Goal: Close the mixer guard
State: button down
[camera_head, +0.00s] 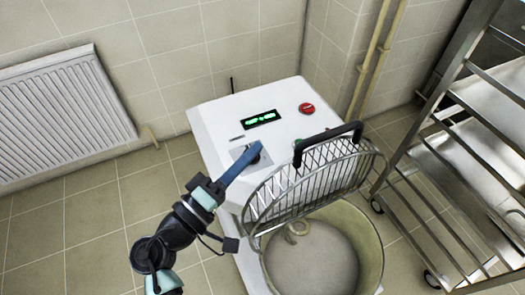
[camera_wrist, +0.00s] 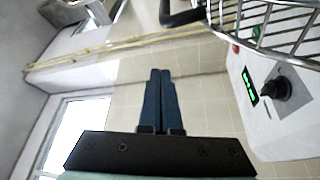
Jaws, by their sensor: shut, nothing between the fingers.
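The mixer guard (camera_head: 310,180) is a curved wire cage with a black bar handle (camera_head: 328,142) along its upper edge. It stands raised and tilted at the back of the mixer bowl (camera_head: 372,250), leaving the bowl's front open. My gripper (camera_head: 256,149) has blue fingers, shut and empty, left of the guard and over the front panel in the head view. It does not appear to touch the guard. In the wrist view my gripper (camera_wrist: 160,74) points toward the wall, with the guard (camera_wrist: 265,30) at upper right and its handle (camera_wrist: 182,17) at the top.
The white mixer body (camera_head: 215,125) carries a green display, a red button (camera_head: 307,108) and a black knob (camera_wrist: 277,88). A hook (camera_head: 297,230) hangs in the bowl. A metal rack (camera_head: 440,160) stands close on the right. A radiator (camera_head: 65,115) is at left; floor is free there.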

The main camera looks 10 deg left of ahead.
jog(key=r, duration=0.1)
send_over(287, 165)
jog(key=w+a, duration=0.2)
jog(key=w, duration=0.1)
jog(key=shift+s+d+f+p, duration=0.35)
jog(key=shift+s+d, duration=0.15)
jog(key=shift+s, duration=0.25)
jog(key=shift+s+d+f+p, duration=0.25)
jog(key=shift+s+d, duration=0.2)
jog(key=shift+s, duration=0.3)
jog(key=shift+d, duration=0.1)
